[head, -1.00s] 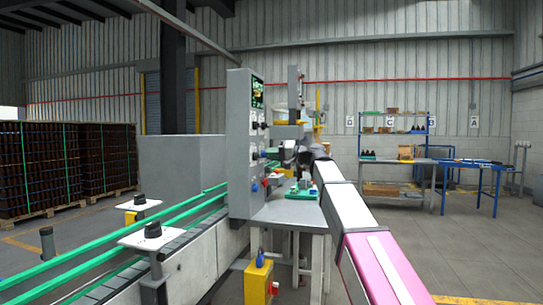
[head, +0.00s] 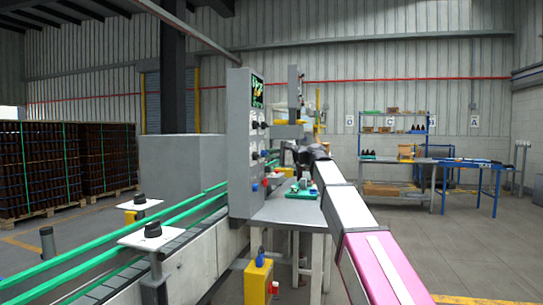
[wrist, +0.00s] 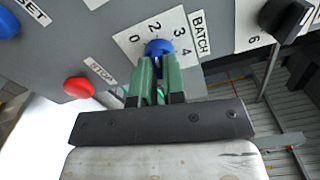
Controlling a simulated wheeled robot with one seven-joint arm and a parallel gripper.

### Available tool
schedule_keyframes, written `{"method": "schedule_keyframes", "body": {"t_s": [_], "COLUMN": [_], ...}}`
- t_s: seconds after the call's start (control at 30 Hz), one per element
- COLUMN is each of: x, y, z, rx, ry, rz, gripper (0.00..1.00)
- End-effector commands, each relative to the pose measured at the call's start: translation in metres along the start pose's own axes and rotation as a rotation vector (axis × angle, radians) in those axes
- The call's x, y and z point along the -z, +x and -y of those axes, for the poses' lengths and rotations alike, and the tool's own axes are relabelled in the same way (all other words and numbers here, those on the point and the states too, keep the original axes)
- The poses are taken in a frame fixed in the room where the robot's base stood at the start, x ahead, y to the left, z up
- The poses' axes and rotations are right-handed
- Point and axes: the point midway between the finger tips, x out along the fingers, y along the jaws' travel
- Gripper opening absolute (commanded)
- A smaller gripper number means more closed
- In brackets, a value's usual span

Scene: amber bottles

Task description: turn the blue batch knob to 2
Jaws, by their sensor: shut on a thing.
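The blue batch knob (wrist: 158,47) sits on a white dial plate on the grey panel, beside a BATCH label, in the wrist view. The numbers 2, 3 and 4 show around it. My gripper (wrist: 158,72) has its two green fingers shut on the knob from below in the picture. The fingers cover the lower part of the knob and some of the dial, and I cannot tell where the knob points. In the head view, my arm reaches to the control panel (head: 240,150), and the fingertips and this knob are too small to make out.
A red STOP button (wrist: 78,88) is left of my fingers, with a blue RESET button (wrist: 8,22) at the upper left. A black knob (wrist: 285,18) is at the right. A green-railed conveyor (head: 150,235) runs left of the panel, with a grey table (head: 285,212) below.

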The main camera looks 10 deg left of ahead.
Motion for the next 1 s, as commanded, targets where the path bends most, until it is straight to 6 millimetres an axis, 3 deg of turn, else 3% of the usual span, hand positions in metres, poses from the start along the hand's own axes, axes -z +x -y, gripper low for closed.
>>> {"method": "schedule_keyframes", "body": {"t_s": [0.57, 0.6, 0.67, 1.0], "x": [0.0001, 0.0001, 0.0001, 0.0001], "y": [0.0006, 0.0006, 0.0006, -0.0019], "z": [-0.0005, -0.0005, -0.0004, -0.0002], "rx": [-0.001, -0.001, -0.001, 0.000], "ry": [0.037, 0.037, 0.036, 0.036], "rz": [0.001, 0.001, 0.001, 0.000], "gripper": [0.00, 0.17, 0.36, 0.36]}}
